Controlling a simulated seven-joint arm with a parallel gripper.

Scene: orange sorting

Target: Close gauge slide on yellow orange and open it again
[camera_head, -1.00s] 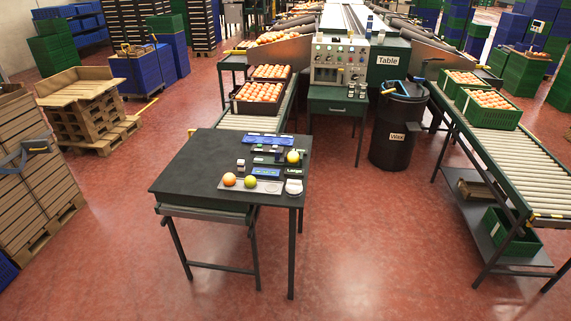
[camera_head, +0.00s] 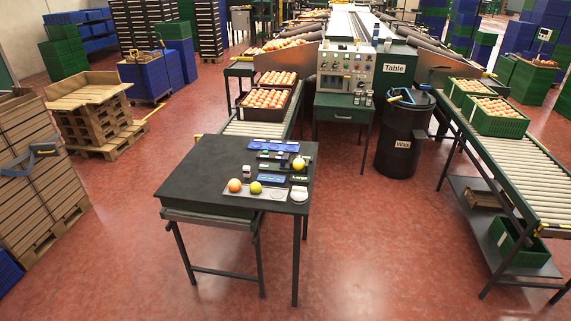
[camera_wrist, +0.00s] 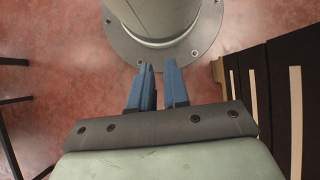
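The yellow orange (camera_head: 299,163) rests at the right back of the dark table (camera_head: 190,180), among small gauge parts. A dark upright part (camera_head: 284,160) stands at its left; I cannot tell whether this is the gauge slide or whether it touches the fruit. An orange fruit (camera_head: 235,185) and a yellow-green fruit (camera_head: 255,187) lie on a grey tray (camera_head: 272,194) at the table's front right. My gripper (camera_wrist: 157,66) shows only in the wrist view. Its two blue fingers are apart with nothing between them, away from the table and fruit.
Blue pieces (camera_head: 272,145) and a white round dish (camera_head: 299,195) lie on the table. Its left half is bare. A roller conveyor with crates (camera_head: 264,104) stands behind. In the wrist view, dark panels with pale strips (camera_wrist: 295,110) stand at right, over red floor.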

